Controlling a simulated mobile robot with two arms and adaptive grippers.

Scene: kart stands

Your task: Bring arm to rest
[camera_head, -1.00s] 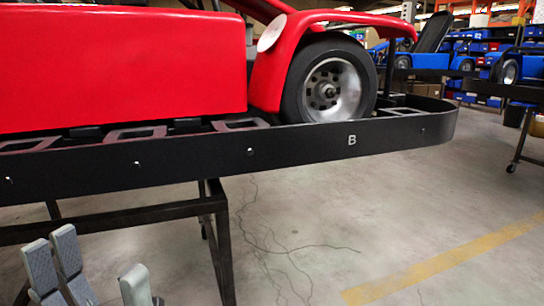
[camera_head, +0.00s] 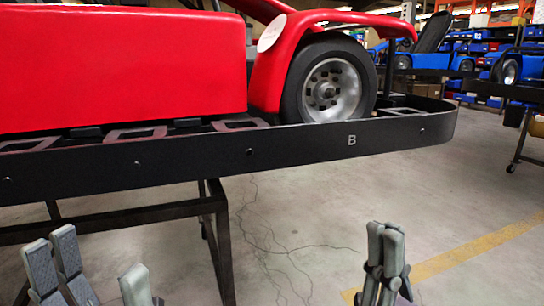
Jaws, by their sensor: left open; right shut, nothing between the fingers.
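My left gripper (camera_head: 94,258) is at the lower left, below the kart stand. Its grey finger pads stand wide apart with nothing between them. My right gripper (camera_head: 386,232) is at the bottom, right of centre, in front of the bare floor. Its grey fingers point up and are closed together, holding nothing. Both grippers appear clear of the stand, and their arms are mostly cut off by the bottom edge.
A red kart (camera_head: 120,60) with a black front wheel (camera_head: 328,80) sits on a black stand (camera_head: 300,141) marked B. The stand's dark leg (camera_head: 220,245) reaches down between my grippers. Open concrete floor (camera_head: 460,200) lies right. Blue karts (camera_head: 430,61) stand behind.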

